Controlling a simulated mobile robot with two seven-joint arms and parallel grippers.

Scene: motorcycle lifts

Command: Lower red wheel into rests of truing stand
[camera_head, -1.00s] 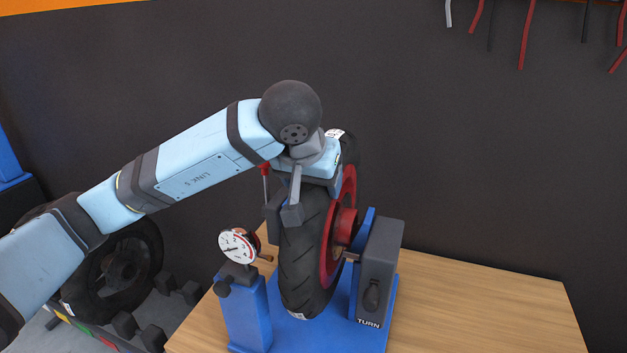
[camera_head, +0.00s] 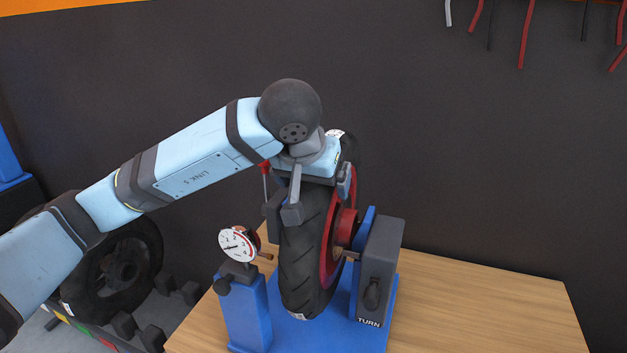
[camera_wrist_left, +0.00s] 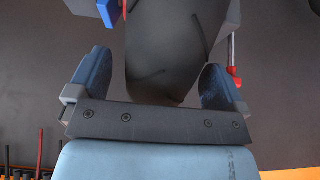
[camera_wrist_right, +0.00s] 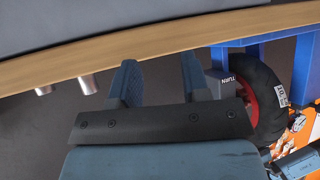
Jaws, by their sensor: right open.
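The red-rimmed wheel (camera_head: 304,255) with its black tyre stands upright in the blue truing stand (camera_head: 249,312), between the dial post and the grey TURN box (camera_head: 376,270). Its axle end shows near the grey box; the seat of the axle in the rests is partly hidden. My left gripper (camera_head: 319,199) is over the top of the tyre, fingers spread on either side. In the left wrist view the tyre (camera_wrist_left: 165,50) lies between the fingers, with a clear gap at the left one. My right gripper (camera_wrist_right: 160,65) is open and empty near the table edge.
A dial gauge (camera_head: 238,245) sits on the left post, close to the tyre. The wooden table (camera_head: 490,305) is clear to the right. Another black tyre (camera_head: 112,270) stands in a rack at left. A dark wall is behind.

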